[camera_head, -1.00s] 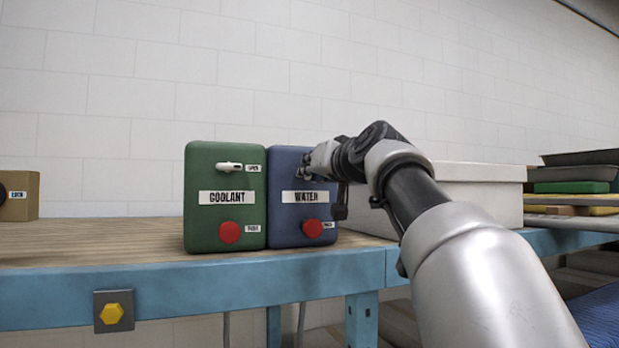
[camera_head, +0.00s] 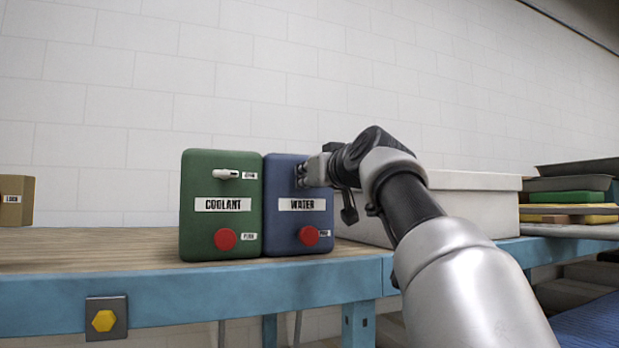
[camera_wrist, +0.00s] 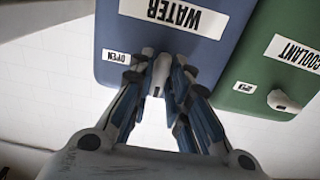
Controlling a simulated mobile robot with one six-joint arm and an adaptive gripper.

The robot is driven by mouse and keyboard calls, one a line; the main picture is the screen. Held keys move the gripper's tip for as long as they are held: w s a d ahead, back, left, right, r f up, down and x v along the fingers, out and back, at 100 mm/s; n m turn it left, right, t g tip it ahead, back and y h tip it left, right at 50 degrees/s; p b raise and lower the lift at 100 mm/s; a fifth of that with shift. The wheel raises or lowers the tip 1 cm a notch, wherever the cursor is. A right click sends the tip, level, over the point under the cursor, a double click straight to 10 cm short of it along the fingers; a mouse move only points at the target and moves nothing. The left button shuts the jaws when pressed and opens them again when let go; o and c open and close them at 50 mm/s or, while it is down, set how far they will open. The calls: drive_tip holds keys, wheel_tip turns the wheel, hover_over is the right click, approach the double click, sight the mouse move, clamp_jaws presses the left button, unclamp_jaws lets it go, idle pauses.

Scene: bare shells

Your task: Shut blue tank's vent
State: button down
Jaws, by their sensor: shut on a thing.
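The blue tank (camera_head: 283,236) stands upright on the bench, with a white WATER label (camera_head: 302,205) and a red knob (camera_head: 309,236) low on its front. Its vent lever (camera_wrist: 161,68), small and pale, shows in the wrist view beside an OPEN label (camera_wrist: 116,57). My gripper (camera_head: 303,174) is at the upper front of the blue tank; in the wrist view its fingers (camera_wrist: 160,75) are closed around the lever. The fingers cover part of the lever, so its exact angle is hard to tell.
A green COOLANT tank (camera_head: 195,225) stands close at the left, with its own pale lever (camera_head: 227,174) and red knob (camera_head: 225,239). A white box (camera_head: 470,195) sits behind my arm at the right. A tan box (camera_head: 17,205) is at the far left. Bench between is clear.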

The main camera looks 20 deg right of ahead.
drive_tip(key=c, duration=1.6)
unclamp_jaws()
drive_tip(key=shift+c, duration=0.2)
drive_tip(key=s, duration=1.2)
